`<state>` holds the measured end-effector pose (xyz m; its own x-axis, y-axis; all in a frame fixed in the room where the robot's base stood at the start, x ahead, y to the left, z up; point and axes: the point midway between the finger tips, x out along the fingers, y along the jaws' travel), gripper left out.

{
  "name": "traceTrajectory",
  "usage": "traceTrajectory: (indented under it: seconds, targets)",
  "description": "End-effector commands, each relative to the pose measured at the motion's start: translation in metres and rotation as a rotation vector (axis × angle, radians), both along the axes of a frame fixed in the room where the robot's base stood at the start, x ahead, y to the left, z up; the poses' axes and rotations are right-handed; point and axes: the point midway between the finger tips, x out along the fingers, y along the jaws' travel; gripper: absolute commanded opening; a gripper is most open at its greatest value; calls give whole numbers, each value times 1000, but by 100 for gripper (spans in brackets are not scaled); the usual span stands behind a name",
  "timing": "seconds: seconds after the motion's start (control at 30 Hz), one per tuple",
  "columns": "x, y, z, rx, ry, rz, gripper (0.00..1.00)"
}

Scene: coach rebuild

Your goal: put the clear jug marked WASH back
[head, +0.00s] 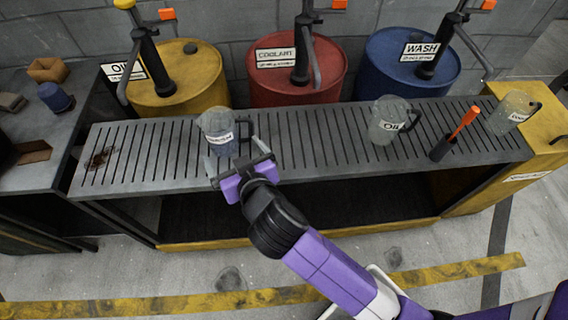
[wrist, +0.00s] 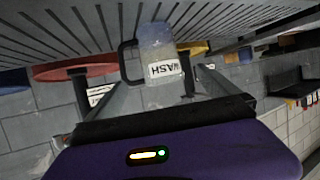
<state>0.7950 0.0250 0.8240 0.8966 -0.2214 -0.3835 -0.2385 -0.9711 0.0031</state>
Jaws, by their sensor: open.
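The clear jug marked WASH (head: 217,128) stands upright on the slatted grey bench, left of its middle, with its dark handle to the right. In the wrist view the jug (wrist: 157,45) appears upside down, with its white WASH label facing my gripper. My gripper (head: 238,162) is open on the near side of the jug, at its lower part. In the wrist view the jug shows ahead between the two fingers of the gripper (wrist: 160,88). I cannot tell whether either finger touches it. The blue drum marked WASH (head: 400,70) stands behind the bench at the right.
A jug marked OIL (head: 385,125) and another labelled jug (head: 508,115) stand farther right on the slatted bench (head: 310,150). Yellow OIL (head: 180,85) and red COOLANT (head: 300,85) drums stand behind. Slats left of the WASH jug are mostly clear.

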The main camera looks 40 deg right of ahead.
Motion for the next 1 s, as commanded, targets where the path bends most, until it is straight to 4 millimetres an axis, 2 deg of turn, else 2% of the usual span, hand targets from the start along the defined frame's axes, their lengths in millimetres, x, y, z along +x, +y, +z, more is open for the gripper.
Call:
traceTrajectory:
  seconds: [0.2,0.33,0.5,0.63,0.77,1.0]
  targets:
    - [-4,0,-3,1,3,8,99]
    - [-29,1,-19,1,17,51,99]
    - [-93,4,-41,9,27,147,99]
    - [-145,4,-45,18,16,205,99]
    - [-196,2,-37,24,-5,245,99]
    - [-277,-10,3,18,-63,265,99]
